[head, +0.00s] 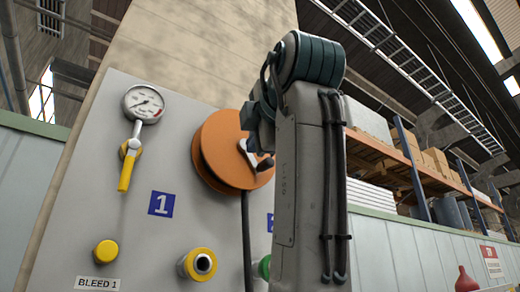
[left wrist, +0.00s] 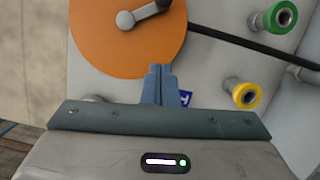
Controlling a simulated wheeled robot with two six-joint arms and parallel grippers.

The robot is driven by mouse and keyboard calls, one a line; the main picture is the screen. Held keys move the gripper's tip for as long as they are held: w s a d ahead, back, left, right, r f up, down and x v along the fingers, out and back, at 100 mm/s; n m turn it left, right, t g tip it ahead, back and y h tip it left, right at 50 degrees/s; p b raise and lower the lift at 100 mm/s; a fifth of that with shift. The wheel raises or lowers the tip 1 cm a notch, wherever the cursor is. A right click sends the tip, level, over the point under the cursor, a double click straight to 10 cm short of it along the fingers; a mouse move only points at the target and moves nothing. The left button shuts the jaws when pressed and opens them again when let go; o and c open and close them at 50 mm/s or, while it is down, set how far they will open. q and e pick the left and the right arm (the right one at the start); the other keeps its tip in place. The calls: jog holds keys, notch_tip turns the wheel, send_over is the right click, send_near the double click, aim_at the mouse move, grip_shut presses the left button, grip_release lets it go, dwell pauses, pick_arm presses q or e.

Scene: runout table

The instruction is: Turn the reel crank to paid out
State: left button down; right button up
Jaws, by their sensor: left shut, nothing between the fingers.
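The orange reel (head: 222,148) is on the grey panel, partly hidden behind my arm. Its crank (head: 246,152) is a short silver arm with a dark knob (head: 265,164) pointing to the lower right. In the left wrist view the reel (left wrist: 105,45) fills the top left, and the crank (left wrist: 126,20) runs from its hub to the dark knob at the top edge. My left gripper (left wrist: 160,70) is shut and empty. Its fingertips overlap the reel's lower edge in that view, apart from the crank; contact with the reel cannot be told. My right gripper is not in view.
A gauge (head: 143,102) and a yellow lever valve (head: 127,165) are left of the reel. A yellow button (head: 105,253) and a yellow-ringed fitting (head: 196,265) are below. A black hose (head: 246,230) hangs from the reel. Shelving (head: 400,160) stands behind, at right.

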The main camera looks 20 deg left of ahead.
pick_arm(q)
jog(key=w+a+p, duration=0.1)
jog(key=w+p, duration=0.6)
jog(key=w, duration=0.1)
jog(key=shift+w+a+r+p, duration=0.3)
jog(key=shift+w+a+r, duration=0.05)
jog(key=shift+w+r, duration=0.05)
jog(key=shift+a, duration=0.3)
